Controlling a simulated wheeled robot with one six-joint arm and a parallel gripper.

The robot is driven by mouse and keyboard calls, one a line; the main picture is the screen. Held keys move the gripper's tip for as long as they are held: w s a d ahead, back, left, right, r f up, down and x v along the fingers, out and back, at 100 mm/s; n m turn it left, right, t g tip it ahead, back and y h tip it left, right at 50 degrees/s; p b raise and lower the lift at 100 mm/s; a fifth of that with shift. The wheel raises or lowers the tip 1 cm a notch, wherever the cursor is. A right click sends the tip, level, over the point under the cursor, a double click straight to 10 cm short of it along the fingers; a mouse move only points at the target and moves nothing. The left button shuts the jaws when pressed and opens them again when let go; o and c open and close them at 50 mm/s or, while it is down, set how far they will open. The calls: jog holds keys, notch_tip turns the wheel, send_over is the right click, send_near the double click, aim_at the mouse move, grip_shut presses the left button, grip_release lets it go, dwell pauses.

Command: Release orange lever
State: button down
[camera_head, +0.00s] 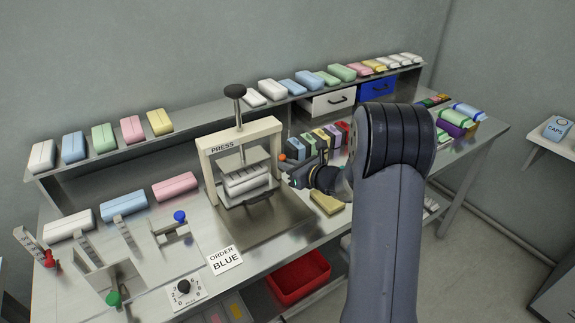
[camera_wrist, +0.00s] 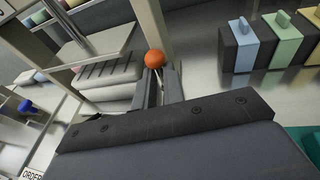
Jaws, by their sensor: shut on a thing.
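The orange lever's round knob (camera_wrist: 155,59) shows in the wrist view, at the tips of my gripper fingers. In the head view the orange knob (camera_head: 282,157) is at the right side of the press (camera_head: 243,143), beside its right post. My gripper (camera_head: 296,170) reaches in from the right and is shut on the lever; in the wrist view the fingers (camera_wrist: 157,84) stand on either side just below the knob. The lever's stem is mostly hidden by the fingers. A white ribbed block (camera_head: 246,178) lies under the press plate.
Several coloured blocks (camera_head: 318,139) stand on the bench right of the press, close behind my gripper. A yellow block (camera_head: 327,202) lies in front. A red bin (camera_head: 299,278) is below the bench edge.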

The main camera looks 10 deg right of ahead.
jog(key=shift+w+r, duration=0.15)
jog(key=shift+r, duration=0.35)
jog(key=c, duration=1.7)
grip_release()
jog(key=shift+o, duration=1.1)
jog(key=shift+f, duration=0.25)
jog(key=v, duration=1.1)
jog(key=shift+b, duration=0.45)
jog(key=shift+a+f, duration=0.1)
jog(key=p+x, duration=0.1)
jog(key=x, duration=1)
jog(key=shift+s, duration=0.2)
